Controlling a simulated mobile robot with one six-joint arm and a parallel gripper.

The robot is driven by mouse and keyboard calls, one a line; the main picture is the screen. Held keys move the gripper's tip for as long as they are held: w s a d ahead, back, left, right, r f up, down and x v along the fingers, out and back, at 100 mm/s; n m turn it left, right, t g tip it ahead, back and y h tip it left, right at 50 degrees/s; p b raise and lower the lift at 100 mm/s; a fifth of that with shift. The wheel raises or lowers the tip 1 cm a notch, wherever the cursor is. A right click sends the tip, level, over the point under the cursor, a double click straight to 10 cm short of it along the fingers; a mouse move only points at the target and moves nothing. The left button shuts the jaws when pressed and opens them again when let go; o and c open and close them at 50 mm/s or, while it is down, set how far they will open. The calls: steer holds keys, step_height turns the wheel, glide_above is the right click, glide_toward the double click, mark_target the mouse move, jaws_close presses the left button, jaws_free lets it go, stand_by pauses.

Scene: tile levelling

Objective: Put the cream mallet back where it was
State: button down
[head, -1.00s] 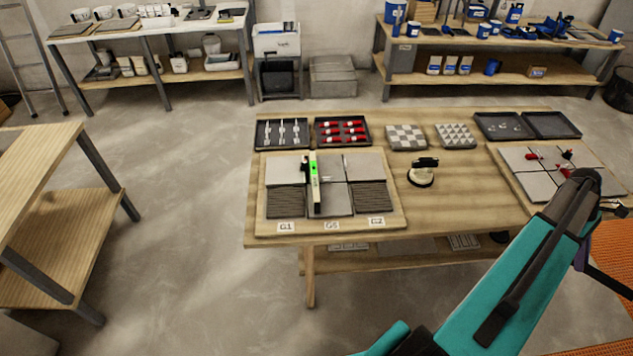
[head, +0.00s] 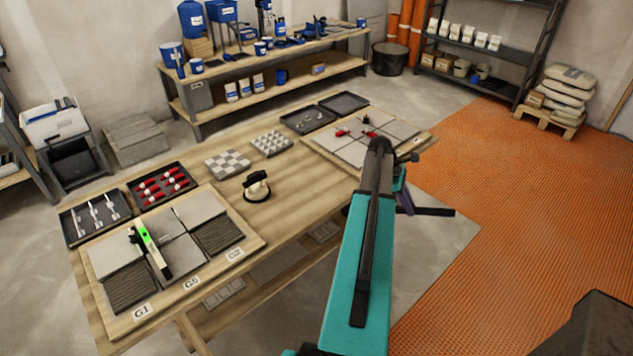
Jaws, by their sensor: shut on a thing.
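My teal arm reaches up the right half of the head view. My gripper (head: 404,178) is at its far end, past the right end of the workbench, mostly hidden behind the arm. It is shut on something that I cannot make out. A second tile board (head: 412,137) lies at the bench's far right end, partly behind my arm.
Trays of red-handled tools (head: 161,187) and silver pieces (head: 95,219) lie at the left, and dark trays (head: 308,118) behind. The orange floor (head: 500,200) at right is largely clear. A shelf with blue items (head: 265,70) stands behind.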

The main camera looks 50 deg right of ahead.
step_height(320, 180, down, 7)
steer(key=b, duration=0.6)
steer(key=shift+r, duration=0.1)
